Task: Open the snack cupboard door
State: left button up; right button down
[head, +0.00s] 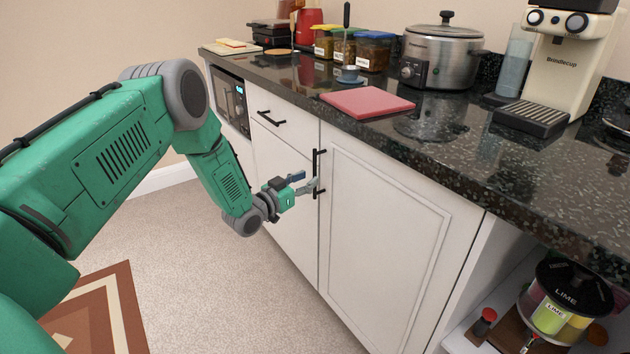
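A white cupboard door (385,235) with a raised panel frame stands under the dark counter. It looks closed, flush with the cabinet front. A black vertical bar handle (316,162) is near its upper left edge. My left gripper (308,181) reaches in from the left at handle height. Its two fingers are apart, with the tips at or very near the handle's lower part. I cannot tell whether they touch it. No label shows which cupboard is the snack cupboard. My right gripper is not in view.
Left of the door are another white cabinet front (285,205), a drawer handle (271,118) and a microwave (232,100). The counter (470,170) overhangs, holding a pink board (367,102), cooker (441,55) and coffee machine (568,65). An open shelf is at right.

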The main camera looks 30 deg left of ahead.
aim_at(315, 175)
pick_arm(q)
jog(key=w, duration=0.1)
jog(key=w+d, duration=0.1)
jog(key=w, duration=0.1)
jog(key=shift+r+b, duration=0.1)
jog(key=shift+b, duration=0.2)
jog(key=c, duration=0.7)
jog(key=shift+a, duration=0.15)
grip_shut()
